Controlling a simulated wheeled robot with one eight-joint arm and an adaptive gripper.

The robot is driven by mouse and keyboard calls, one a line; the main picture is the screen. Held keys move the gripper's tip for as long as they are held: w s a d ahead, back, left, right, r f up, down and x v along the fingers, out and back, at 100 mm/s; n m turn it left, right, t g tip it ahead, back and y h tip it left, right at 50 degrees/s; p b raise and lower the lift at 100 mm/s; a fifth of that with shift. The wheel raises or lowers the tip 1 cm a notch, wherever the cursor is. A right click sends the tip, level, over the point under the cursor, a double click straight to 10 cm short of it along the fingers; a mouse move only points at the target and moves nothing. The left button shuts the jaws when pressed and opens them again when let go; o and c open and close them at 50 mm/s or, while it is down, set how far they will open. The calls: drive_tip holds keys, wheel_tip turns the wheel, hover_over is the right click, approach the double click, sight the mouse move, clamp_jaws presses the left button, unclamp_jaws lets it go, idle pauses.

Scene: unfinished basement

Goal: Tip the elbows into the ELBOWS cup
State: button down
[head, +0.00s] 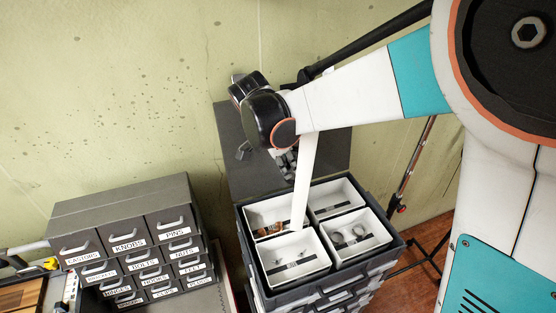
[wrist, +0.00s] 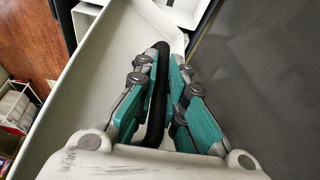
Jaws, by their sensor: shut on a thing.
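My gripper (wrist: 163,66) is shut on an upright black bar or handle (wrist: 158,100). In the head view its fingers (head: 286,162) are partly hidden behind the wrist. A long pale piece (head: 304,180) hangs below the wrist over the cups; I cannot tell if it is joined to the black bar. Several white cups sit in a dark case: back left (head: 262,208) with copper-coloured fittings, front left (head: 318,262) with small grey pieces, front right (head: 384,238) with ring-like pieces, back right (head: 340,192) seemingly empty. Their labels are unreadable, so I cannot tell which is ELBOWS.
The case's dark rim (head: 402,243) surrounds the cups, and a dark grey panel (head: 236,140) stands behind them. A labelled drawer cabinet (head: 125,205) is at left. A dark stand (head: 410,180) is at right. The plaster wall is close behind.

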drive_tip(key=s+d+f+t+y+b, duration=0.1)
drive_tip(key=s+d+f+y+b, duration=0.1)
drive_tip(key=d+f+y+b, duration=0.2)
drive_tip(key=s+d+f+m+t+y+b, duration=0.1)
drive_tip(key=s+d+f+t+y+b, duration=0.1)
drive_tip(key=d+f+y+b, duration=0.3)
drive_tip(key=shift+d+m+t+y+b, duration=0.3)
drive_tip(key=shift+d+y+b, duration=2.1)
drive_tip(key=shift+d, duration=1.1)
drive_tip(key=shift+h+b, duration=0.3)
